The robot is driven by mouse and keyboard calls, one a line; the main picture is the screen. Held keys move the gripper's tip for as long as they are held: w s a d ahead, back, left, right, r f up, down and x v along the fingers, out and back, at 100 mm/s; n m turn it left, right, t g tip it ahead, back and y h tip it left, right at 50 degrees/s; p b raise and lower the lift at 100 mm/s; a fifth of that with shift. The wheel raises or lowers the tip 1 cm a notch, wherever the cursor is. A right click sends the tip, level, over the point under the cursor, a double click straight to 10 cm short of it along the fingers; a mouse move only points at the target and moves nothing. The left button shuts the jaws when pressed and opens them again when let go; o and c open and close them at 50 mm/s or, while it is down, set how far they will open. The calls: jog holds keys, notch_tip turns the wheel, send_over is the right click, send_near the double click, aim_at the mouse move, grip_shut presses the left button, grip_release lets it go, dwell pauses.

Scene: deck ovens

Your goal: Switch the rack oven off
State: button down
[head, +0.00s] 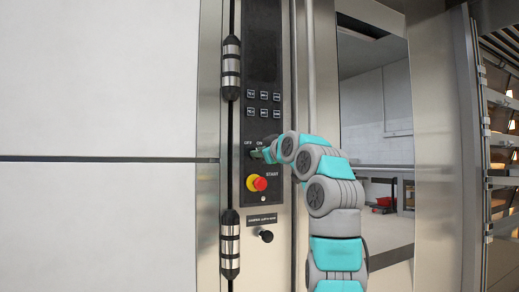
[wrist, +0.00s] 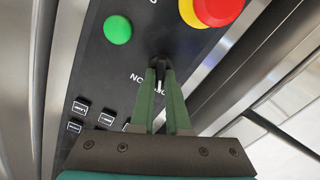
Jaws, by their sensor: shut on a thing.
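The rack oven's black control panel (head: 262,50) stands upright in the head view, between steel strips. Its rotary switch (wrist: 158,63) is a small black knob with a white mark. The OFF and ON lettering (head: 254,143) sits just above it in the head view. My gripper (head: 262,154) reaches the panel from the right and covers the switch there. In the wrist view, the green fingers of my gripper (wrist: 159,72) are shut on the knob, one on each side. The fingers partly hide the lettering, so I cannot tell exactly where the mark points.
A red button with a yellow collar (head: 260,184) sits just below the switch. A green button (wrist: 117,29) is beside it in the wrist view. Several small keys (head: 263,104) are above. A black knob (head: 266,236) is lower down. A glazed door (head: 375,110) stands right.

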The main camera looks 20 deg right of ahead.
jog(key=shift+n, duration=0.5)
jog(key=c, duration=0.9)
grip_release()
jog(key=shift+s, duration=0.1)
jog(key=s+b, duration=0.1)
jog(key=s, duration=0.6)
jog(key=shift+s, duration=0.3)
jog(key=shift+d, duration=0.1)
